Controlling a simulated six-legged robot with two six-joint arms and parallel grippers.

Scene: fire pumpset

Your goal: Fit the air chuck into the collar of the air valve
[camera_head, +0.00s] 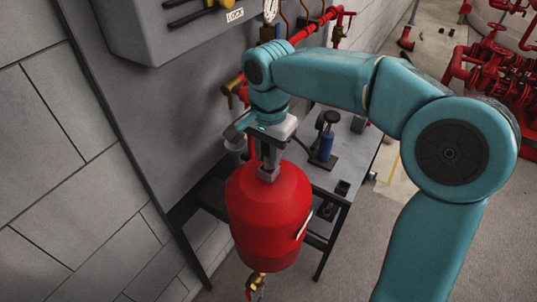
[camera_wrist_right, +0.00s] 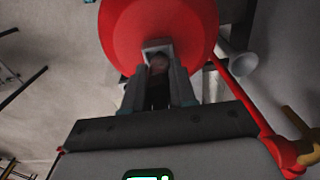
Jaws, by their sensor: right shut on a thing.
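My right gripper (camera_head: 268,170) points down at the top of a red pressure tank (camera_head: 270,215). In the wrist view the gripper (camera_wrist_right: 158,78) is shut on a small dark, brownish piece, which I take to be the air chuck (camera_wrist_right: 158,64). A light grey squarish part (camera_wrist_right: 157,45) shows at its tip, against the red tank (camera_wrist_right: 190,30). The fingers hide most of the held piece. The valve and its collar cannot be made out clearly, nor whether the chuck sits inside. My left gripper is not in view.
A grey table (camera_head: 340,155) carries a blue hand pump (camera_head: 326,143) behind the tank. A grey cabinet (camera_head: 175,30) hangs above left, and red pipework (camera_head: 315,28) runs along the wall. A brass valve (camera_head: 256,282) is below the tank. Open floor lies at lower right.

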